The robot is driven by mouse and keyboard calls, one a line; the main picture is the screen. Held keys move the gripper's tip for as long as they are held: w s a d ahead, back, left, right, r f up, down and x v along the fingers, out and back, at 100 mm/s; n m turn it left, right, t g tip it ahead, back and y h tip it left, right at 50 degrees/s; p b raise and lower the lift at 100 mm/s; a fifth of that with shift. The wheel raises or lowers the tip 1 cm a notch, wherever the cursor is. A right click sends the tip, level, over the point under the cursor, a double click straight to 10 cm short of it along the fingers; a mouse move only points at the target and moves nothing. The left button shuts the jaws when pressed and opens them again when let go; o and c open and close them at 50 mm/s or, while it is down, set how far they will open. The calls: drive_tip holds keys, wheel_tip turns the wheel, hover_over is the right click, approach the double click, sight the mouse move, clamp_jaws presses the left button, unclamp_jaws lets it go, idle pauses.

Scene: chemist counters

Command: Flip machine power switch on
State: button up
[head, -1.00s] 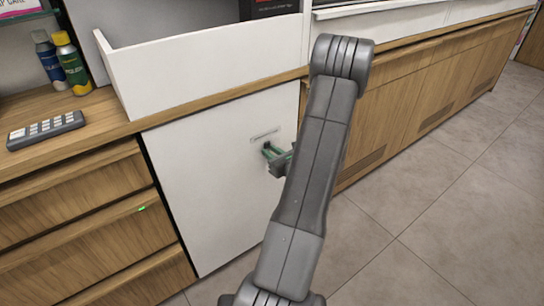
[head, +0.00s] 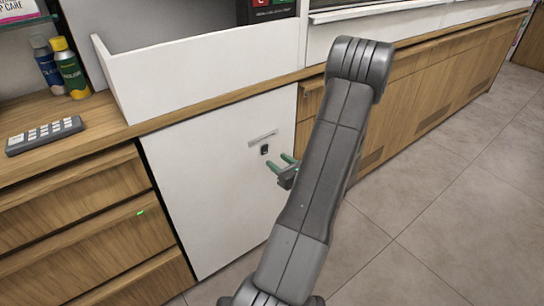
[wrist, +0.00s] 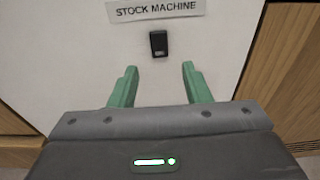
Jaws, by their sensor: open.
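The machine power switch (wrist: 158,44) is a small black rocker on a white panel, just below a label reading "STOCK MACHINE" (wrist: 155,9). In the head view the switch (head: 264,150) shows as a dark spot on the panel. I cannot tell which way the rocker is set. My gripper (wrist: 159,83) is open and empty, with two green fingers pointing at the panel. In the wrist view the switch lies beyond the fingertips and between them. In the head view my gripper (head: 286,164) is to the right of the switch and apart from it.
The white panel (head: 200,190) sits under a wooden counter, with wooden drawers (head: 75,205) to its left and wooden cabinets (head: 440,90) to its right. A keypad (head: 45,135) and spray cans (head: 70,70) stand on the counter. The tiled floor (head: 430,200) is clear.

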sight(265, 153)
drive_tip(key=v, duration=0.8)
drive_tip(key=shift+s+p, duration=0.2)
drive_tip(key=shift+p, duration=0.15)
drive_tip(key=shift+w, duration=0.1)
drive_tip(key=b+x, duration=0.1)
drive_tip(key=x, duration=1.2)
drive_tip(key=shift+b, duration=0.3)
drive_tip(key=shift+w+a, duration=0.25)
drive_tip(key=shift+w, duration=0.1)
drive_tip(key=shift+d+r+p, duration=0.1)
drive_tip(key=shift+p, duration=0.25)
drive_tip(key=shift+s, duration=0.1)
drive_tip(key=shift+b, duration=0.35)
